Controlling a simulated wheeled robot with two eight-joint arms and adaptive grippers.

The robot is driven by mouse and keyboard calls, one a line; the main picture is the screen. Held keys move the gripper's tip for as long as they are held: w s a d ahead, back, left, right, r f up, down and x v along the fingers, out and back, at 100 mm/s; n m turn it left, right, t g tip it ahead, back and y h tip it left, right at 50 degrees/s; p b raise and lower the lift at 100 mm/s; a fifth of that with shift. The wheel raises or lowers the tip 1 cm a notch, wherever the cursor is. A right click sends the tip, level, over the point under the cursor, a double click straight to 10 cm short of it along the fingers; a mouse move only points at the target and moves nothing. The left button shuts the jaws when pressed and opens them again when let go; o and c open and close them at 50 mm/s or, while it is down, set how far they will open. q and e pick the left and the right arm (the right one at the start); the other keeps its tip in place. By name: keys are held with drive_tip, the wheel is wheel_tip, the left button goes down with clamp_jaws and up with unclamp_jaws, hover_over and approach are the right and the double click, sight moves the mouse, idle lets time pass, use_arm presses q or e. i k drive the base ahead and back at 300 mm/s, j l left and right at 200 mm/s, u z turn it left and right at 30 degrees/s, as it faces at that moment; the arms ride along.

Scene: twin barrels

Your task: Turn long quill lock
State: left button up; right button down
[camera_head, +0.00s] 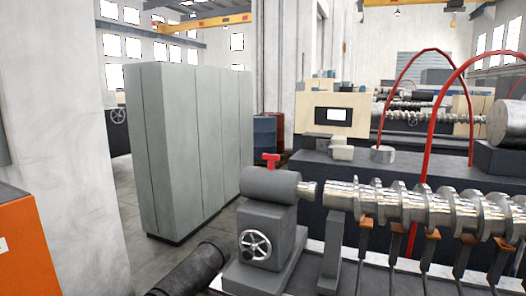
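A red T-shaped handle (270,160) stands upright on top of the grey cylindrical quill housing (268,184) of a tailstock. It looks like the quill lock, with its crossbar roughly level. The tailstock's grey body (268,218) carries a small spoked handwheel (255,245) on its near face. A shiny screw-like shaft (420,204) runs from the housing's right end to the right edge. Neither of my grippers is in view.
Several orange-topped supports (432,235) stand under the shaft. Red curved hoses (430,130) arch behind it. A tall grey cabinet (190,150) stands behind left, and an orange box (30,250) at the left edge. Open floor shows between the cabinet and the tailstock.

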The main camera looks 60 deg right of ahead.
sight(271, 159)
drive_tip(key=i+l+z, duration=0.1)
drive_tip(key=i+z, duration=0.25)
drive_tip(key=z, duration=0.15)
drive_tip(key=i+z, duration=0.5)
drive_tip(key=i+j+z, duration=0.2)
drive_tip(key=z, duration=0.3)
